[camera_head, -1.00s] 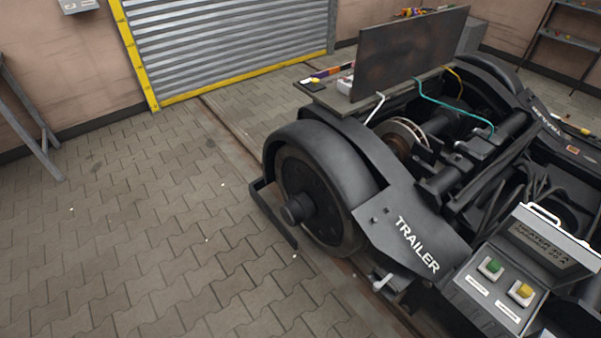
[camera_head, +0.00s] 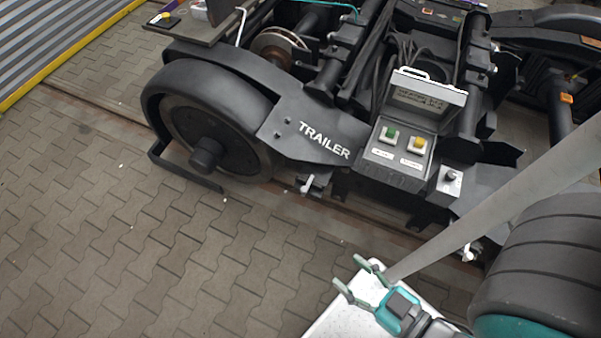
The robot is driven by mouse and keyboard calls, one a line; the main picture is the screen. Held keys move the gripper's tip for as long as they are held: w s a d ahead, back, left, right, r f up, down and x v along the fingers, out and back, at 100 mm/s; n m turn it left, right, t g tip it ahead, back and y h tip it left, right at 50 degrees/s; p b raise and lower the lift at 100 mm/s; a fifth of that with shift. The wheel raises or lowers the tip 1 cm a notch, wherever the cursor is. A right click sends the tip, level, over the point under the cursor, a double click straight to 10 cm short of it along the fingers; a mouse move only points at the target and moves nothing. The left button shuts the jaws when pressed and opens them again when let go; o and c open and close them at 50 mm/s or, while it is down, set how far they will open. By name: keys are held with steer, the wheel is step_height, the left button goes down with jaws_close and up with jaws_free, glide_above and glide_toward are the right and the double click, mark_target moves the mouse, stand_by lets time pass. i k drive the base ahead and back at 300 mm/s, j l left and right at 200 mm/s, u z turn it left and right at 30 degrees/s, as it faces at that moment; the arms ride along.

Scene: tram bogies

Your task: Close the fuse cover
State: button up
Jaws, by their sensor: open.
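The fuse cover (camera_head: 430,96) is a grey lid with a white handle and a dark label panel inside. It stands raised at the back of a grey box (camera_head: 397,172) on the bogie's side. The box shows a green button (camera_head: 389,135) and a yellow button (camera_head: 417,144) on its sloped face. My gripper (camera_head: 348,274) is open and empty at the lower middle of the view. It is in front of the box and below it in the picture, well apart from the cover.
The bogie frame marked TRAILER (camera_head: 324,140) and its wheel (camera_head: 215,135) stand left of the box. A small switch box (camera_head: 449,182) is just right of it. Cables run behind the cover. The paved floor (camera_head: 120,240) at lower left is clear.

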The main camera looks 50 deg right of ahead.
mark_target(426, 103)
steer(key=k+l+z, duration=0.1)
steer(key=z, duration=1.25)
steer(key=j+z, duration=0.25)
steer(key=j, duration=1.35)
steer(key=j+z, duration=0.25)
steer(key=j, duration=1.3)
steer(key=i+l, duration=0.2)
steer(key=i, duration=0.35)
